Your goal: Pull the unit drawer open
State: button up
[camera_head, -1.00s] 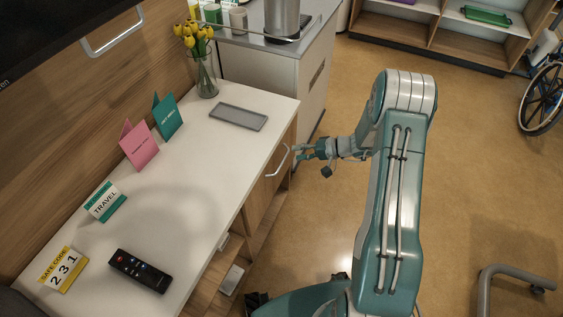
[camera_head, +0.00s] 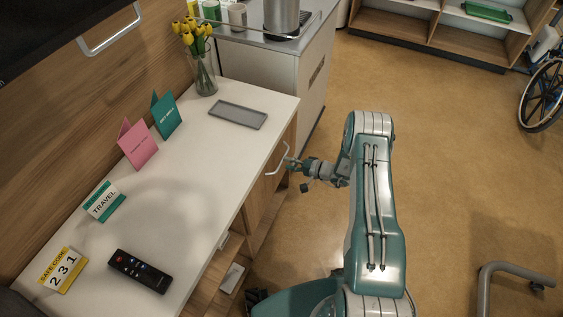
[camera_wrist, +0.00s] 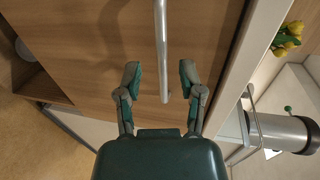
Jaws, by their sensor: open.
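The unit drawer (camera_wrist: 110,50) has a wooden front below the white top and appears shut. Its silver bar handle (camera_head: 279,158) stands out from the front. In the wrist view the handle (camera_wrist: 163,55) runs down from the top edge, and its lower end lies between my two open fingers. My gripper (camera_head: 291,163) is at the handle in the head view; in the wrist view its fingertips (camera_wrist: 159,75) are apart, one on each side of the bar, with gaps visible. I cannot tell the exact depth between fingers and bar.
The white unit top (camera_head: 175,190) holds a grey tray (camera_head: 238,115), a vase of yellow tulips (camera_head: 204,75), folded cards and a black remote (camera_head: 140,271). A counter (camera_head: 262,75) stands behind.

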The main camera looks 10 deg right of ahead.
aim_at(282, 161)
jog(key=shift+x, duration=1.65)
grip_shut()
jog(key=shift+s+d, duration=0.1)
jog(key=f+v, duration=0.3)
jog(key=v, duration=1.1)
jog(key=s+d+f+v, duration=0.1)
jog(key=f+v, duration=0.2)
jog(key=v, duration=1.1)
